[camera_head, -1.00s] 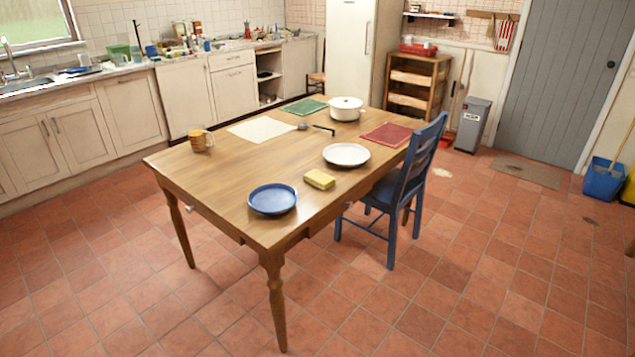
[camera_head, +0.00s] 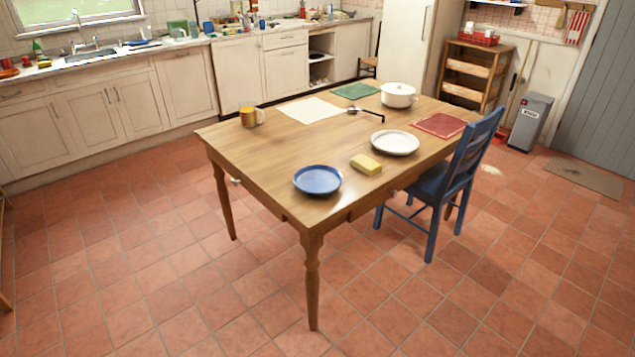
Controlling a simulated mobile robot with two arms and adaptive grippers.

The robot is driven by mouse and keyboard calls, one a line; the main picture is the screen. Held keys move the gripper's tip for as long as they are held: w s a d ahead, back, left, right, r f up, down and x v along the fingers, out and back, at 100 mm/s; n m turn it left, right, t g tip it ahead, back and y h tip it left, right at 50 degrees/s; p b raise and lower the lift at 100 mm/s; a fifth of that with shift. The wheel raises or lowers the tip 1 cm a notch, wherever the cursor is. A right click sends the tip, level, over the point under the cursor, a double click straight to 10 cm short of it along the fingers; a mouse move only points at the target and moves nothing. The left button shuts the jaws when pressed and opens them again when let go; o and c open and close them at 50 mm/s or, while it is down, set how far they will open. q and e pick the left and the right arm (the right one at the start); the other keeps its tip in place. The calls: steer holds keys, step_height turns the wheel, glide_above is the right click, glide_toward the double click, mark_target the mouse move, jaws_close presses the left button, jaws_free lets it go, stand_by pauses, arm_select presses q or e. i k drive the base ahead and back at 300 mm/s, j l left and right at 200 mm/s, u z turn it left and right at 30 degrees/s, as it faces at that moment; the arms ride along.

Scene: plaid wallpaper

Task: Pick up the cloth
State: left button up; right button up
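A flat white cloth or mat (camera_head: 310,110) lies on the wooden table (camera_head: 255,165), toward its far left side. A green mat (camera_head: 355,91) lies behind it and a red mat (camera_head: 438,125) lies near the right edge; either may also be cloth. A red-and-white striped cloth (camera_head: 577,27) hangs on the wall at the upper right. A yellow block, perhaps a sponge (camera_head: 366,164), lies near the table's front right edge. Neither of my grippers is in view.
On the table are a blue plate (camera_head: 318,180), a white plate (camera_head: 395,143), a white pot (camera_head: 398,94), a ladle (camera_head: 365,110) and a mug (camera_head: 250,117). A blue chair (camera_head: 455,180) stands at the right side. The tiled floor (camera_head: 140,240) in front and left is clear.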

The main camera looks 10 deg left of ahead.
mark_target(366, 165)
steer(key=i+j, duration=0.2)
steer(key=i, duration=0.2)
steer(key=i+j+u, duration=0.15)
steer(key=i, duration=0.3)
